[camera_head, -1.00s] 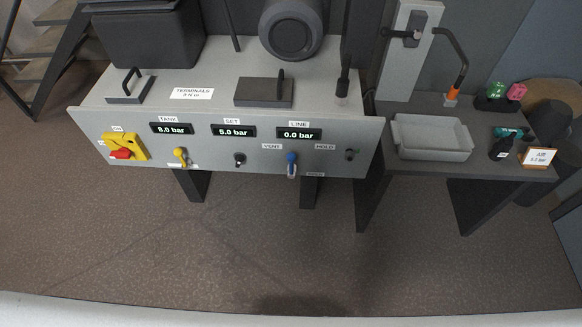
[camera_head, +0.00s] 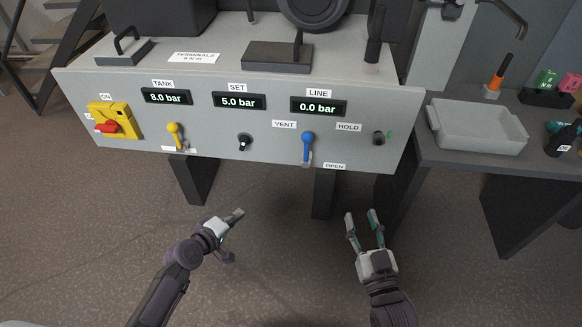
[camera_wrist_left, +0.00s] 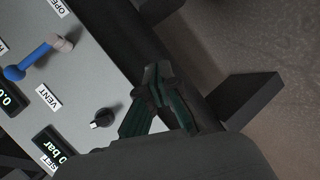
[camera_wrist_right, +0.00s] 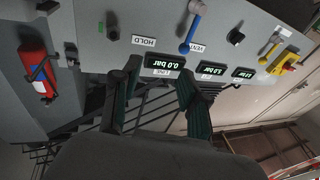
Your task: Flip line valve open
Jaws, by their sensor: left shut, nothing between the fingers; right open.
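The line valve (camera_head: 308,147) is a blue lever with a pale end on the front panel, under the LINE display. My left gripper (camera_head: 238,212) is shut and empty, below and left of the lever, in front of the panel. My right gripper (camera_head: 361,214) is open and empty, below and right of the lever, fingers pointing toward the panel. Neither gripper touches the lever.
The LINE display (camera_head: 318,106) reads 0.0 bar. A black knob (camera_head: 244,142), a yellow lever (camera_head: 175,135) and a yellow-red switch (camera_head: 113,121) sit left of the valve; a small dark knob (camera_head: 379,138) sits right. A grey tray (camera_head: 478,140) stands on the right table.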

